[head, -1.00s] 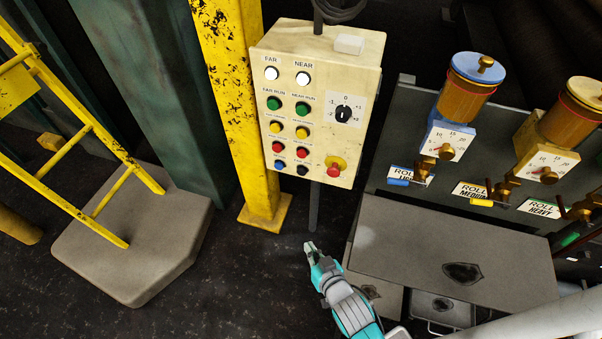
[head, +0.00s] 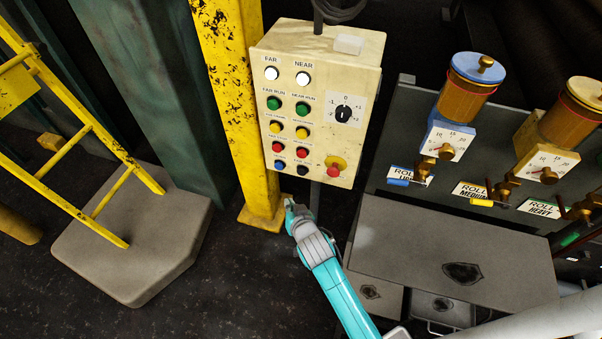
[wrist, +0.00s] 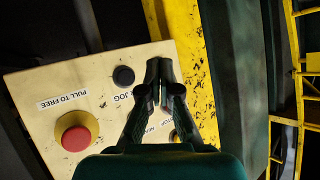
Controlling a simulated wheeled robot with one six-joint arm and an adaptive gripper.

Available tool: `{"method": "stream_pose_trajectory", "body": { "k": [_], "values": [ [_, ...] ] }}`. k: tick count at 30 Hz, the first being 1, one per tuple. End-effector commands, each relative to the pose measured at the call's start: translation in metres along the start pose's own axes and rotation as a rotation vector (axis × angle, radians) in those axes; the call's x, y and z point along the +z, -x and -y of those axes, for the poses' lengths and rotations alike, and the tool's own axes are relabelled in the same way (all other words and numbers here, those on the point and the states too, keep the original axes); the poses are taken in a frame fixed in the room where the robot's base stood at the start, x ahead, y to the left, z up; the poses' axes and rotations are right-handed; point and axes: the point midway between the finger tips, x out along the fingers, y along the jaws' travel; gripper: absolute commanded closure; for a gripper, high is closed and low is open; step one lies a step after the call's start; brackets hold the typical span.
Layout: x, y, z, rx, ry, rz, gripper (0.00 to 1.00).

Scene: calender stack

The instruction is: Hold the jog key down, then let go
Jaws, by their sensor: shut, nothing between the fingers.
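The cream control box (head: 330,60) hangs beside a yellow post. Its black jog key (head: 302,171) is at the bottom right of the paired buttons; in the wrist view the black key (wrist: 123,76) sits by a label reading JOG. My gripper (head: 289,203) is just below the box's lower edge in the head view. In the wrist view my gripper (wrist: 164,72) is shut and empty, its fingertips to the right of the black key and apart from it in the picture. Part of the panel is hidden behind the fingers. Contact with the panel cannot be told.
A red mushroom button (wrist: 76,131) labelled PULL TO FREE is on the same panel; it also shows in the head view (head: 334,171). A blue button (head: 279,165) is left of the black key. The yellow post (head: 232,90) and grey bench (head: 450,250) flank the box.

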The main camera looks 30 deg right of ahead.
Motion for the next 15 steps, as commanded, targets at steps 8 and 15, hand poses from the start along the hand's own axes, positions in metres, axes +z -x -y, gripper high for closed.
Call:
{"method": "stream_pose_trajectory", "body": {
  "k": [8, 15],
  "values": [
    [-0.002, -0.003, -0.002, 0.0, 0.0, 0.0, 1.0],
    [-0.016, -0.021, -0.016, 0.001, -0.002, -0.002, 1.0]
  ]
}}
